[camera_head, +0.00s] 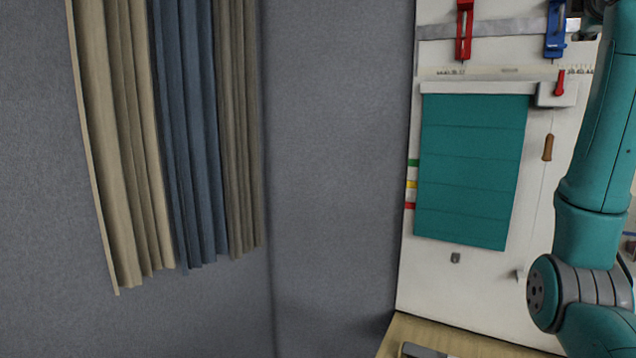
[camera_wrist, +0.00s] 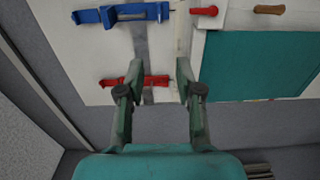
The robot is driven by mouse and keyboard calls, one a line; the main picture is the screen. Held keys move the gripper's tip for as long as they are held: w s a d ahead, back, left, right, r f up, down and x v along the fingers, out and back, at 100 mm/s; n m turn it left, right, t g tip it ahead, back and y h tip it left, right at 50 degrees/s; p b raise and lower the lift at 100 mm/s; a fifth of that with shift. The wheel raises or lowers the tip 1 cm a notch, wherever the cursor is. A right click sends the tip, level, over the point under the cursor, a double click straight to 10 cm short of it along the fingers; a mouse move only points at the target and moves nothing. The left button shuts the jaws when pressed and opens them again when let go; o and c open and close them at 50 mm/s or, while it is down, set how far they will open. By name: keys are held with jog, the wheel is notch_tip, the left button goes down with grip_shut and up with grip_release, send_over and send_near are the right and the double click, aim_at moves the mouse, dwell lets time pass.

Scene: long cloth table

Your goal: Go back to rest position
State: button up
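My gripper (camera_wrist: 160,70) shows in the wrist view with its two fingers spread apart and nothing held between them. Beyond the fingers is a white board with a red latch (camera_wrist: 148,82) and a blue latch (camera_wrist: 120,14). I cannot tell how far the fingertips are from the board. In the head view my teal arm fills the right edge, and the gripper itself is not clearly seen. The same red latch (camera_head: 464,30) and blue latch (camera_head: 555,28) are at the top of the board there.
A teal blind (camera_head: 472,170) hangs on the white board (camera_head: 425,285), with a red lever (camera_head: 560,84) and a wooden cord handle (camera_head: 547,147) beside it. Beige and blue curtains (camera_head: 190,130) hang on the grey wall at left. A wooden surface (camera_head: 420,335) is below the board.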

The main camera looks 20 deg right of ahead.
jog(key=w+a+f+t+y, duration=0.1)
jog(key=w+f, duration=0.4)
jog(key=f, duration=0.5)
jog(key=w+a+f+m+y, duration=0.1)
jog(key=w+f, duration=0.4)
jog(key=f, duration=0.5)
jog(key=w+a+f+t+y, duration=0.1)
jog(key=w+f, duration=0.4)
jog(key=f, duration=0.5)
jog(key=a+f+y, duration=0.1)
jog(key=a+f, duration=0.4)
jog(key=f, duration=0.5)
jog(key=s+a+f+m+t+y, duration=0.1)
jog(key=a+f, duration=0.4)
jog(key=f, duration=0.6)
jog(key=a+f+y, duration=0.1)
jog(key=a+f, duration=0.4)
jog(key=f, duration=0.5)
jog(key=s+a+f+m+y, duration=0.3)
jog(key=s+a+f+y, duration=0.1)
jog(key=s+a+f, duration=1.45)
jog(key=s+a+m+y, duration=0.1)
jog(key=s+a, duration=0.3)
jog(key=s, duration=1.1)
jog(key=s+a+r+m+y, duration=0.1)
jog(key=s+a+m+y, duration=0.1)
jog(key=s, duration=1.3)
jog(key=shift+s+a+r+y, duration=0.2)
jog(key=shift+s+a+y, duration=0.1)
jog(key=shift+a, duration=0.6)
